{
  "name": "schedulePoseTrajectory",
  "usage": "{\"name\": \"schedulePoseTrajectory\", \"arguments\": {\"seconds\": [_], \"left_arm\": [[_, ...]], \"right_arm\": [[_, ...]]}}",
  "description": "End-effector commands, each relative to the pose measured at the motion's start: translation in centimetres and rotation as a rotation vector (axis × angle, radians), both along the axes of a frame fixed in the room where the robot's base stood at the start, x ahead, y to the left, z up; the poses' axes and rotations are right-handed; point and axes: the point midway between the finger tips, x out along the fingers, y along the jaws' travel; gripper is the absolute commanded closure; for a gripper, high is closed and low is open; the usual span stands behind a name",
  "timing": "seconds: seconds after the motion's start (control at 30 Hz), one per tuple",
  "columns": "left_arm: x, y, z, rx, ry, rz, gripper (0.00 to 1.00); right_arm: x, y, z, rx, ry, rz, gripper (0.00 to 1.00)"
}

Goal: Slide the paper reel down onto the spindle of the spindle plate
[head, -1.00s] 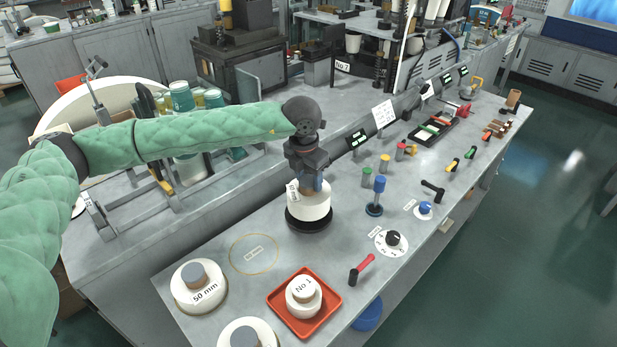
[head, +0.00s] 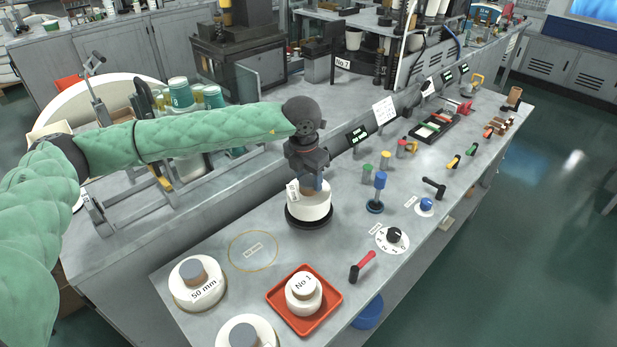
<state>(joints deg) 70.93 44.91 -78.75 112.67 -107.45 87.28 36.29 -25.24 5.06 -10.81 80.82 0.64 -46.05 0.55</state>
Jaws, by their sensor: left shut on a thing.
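The paper reel (head: 314,210) is a white roll with a brown core showing at its top and a small white tag on its side. My left gripper (head: 312,183) is shut on the core from above and holds the reel upright. Directly below is the round black spindle plate (head: 309,226), whose rim shows around the reel's base. The spindle is hidden by the reel and gripper. I cannot tell whether the reel's underside touches the plate. My right gripper is not in view.
In front are a white 50 mm roll (head: 198,284), another roll (head: 246,334) and a red tray (head: 330,306) holding the No 1 roll (head: 303,294). A blue-topped post (head: 379,188) and a dial (head: 394,238) stand to the right.

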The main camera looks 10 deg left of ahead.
Motion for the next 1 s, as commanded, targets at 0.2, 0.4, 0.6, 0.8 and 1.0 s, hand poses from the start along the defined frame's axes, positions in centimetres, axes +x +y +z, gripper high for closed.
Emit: {"name": "schedulePoseTrajectory", "arguments": {"seconds": [0.2, 0.4, 0.6, 0.8, 1.0], "left_arm": [[0.0, 0.0, -0.3, 0.0, -0.001, 0.0, 1.0], [0.0, 0.0, -0.6, 0.0, -0.001, 0.0, 1.0], [0.0, 0.0, -0.9, 0.0, -0.001, 0.0, 1.0], [0.0, 0.0, -1.1, 0.0, -0.001, 0.0, 1.0], [0.0, 0.0, -1.4, 0.0, -0.001, 0.0, 1.0]], "right_arm": [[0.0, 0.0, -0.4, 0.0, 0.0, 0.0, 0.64], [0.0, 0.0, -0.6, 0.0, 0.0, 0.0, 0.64], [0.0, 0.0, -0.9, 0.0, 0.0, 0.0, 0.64], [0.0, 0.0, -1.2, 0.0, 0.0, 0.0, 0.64], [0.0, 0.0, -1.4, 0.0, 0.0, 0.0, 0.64]]}}
